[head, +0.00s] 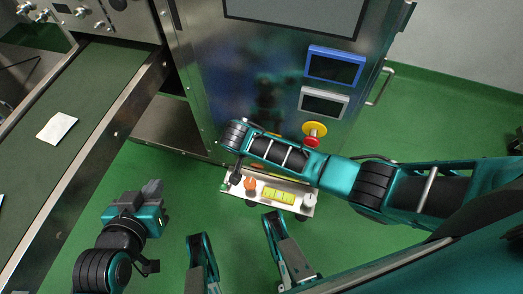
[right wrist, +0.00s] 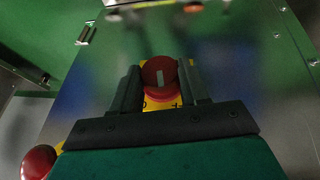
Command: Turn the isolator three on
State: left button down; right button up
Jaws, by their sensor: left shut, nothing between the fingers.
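A round red rotary switch (right wrist: 159,75) with a pale upright bar mark sits on a yellow plate (right wrist: 163,101) in the right wrist view. The fingers of my right gripper (right wrist: 161,88) stand on either side of it, very close; I cannot tell whether they touch it. In the head view my right arm reaches across from the right, and its wrist hides part of the cabinet front. No isolator number is readable. My left gripper (head: 150,188) is shut and empty, hanging over the green floor beside the conveyor.
The steel cabinet carries a blue-framed screen (head: 335,66), a grey-framed screen (head: 324,102) and a red button on a yellow base (head: 314,129). A pale panel (head: 232,185) with knobs lies under my right arm. A green conveyor (head: 85,85) runs on the left.

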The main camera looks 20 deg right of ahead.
jog(key=c, duration=0.5)
pick_arm(q)
jog(key=shift+f, duration=0.1)
pick_arm(e)
jog(key=shift+c, duration=0.2)
pick_arm(q)
jog(key=shift+a+r+p, duration=0.1)
jog(key=shift+r+p, duration=0.2)
jog(key=shift+p, duration=0.2)
pick_arm(e)
jog(key=shift+s+r+y, duration=0.1)
jog(key=shift+y, duration=0.2)
pick_arm(q)
jog(key=shift+s+a+r+y+p, duration=0.3)
jog(key=shift+a+p, duration=0.05)
jog(key=shift+p, duration=0.6)
pick_arm(e)
jog(key=t+y, duration=0.2)
jog(key=d+m+t+y, duration=0.1)
jog(key=t+y, duration=0.1)
jog(key=y, duration=0.1)
jog(key=m+t+y, duration=0.1)
jog(key=t+y, duration=0.1)
jog(key=shift+s+d+f+y, duration=0.2)
jog(key=shift+s+f+y, duration=0.2)
pick_arm(q)
jog(key=shift+w+d, duration=0.1)
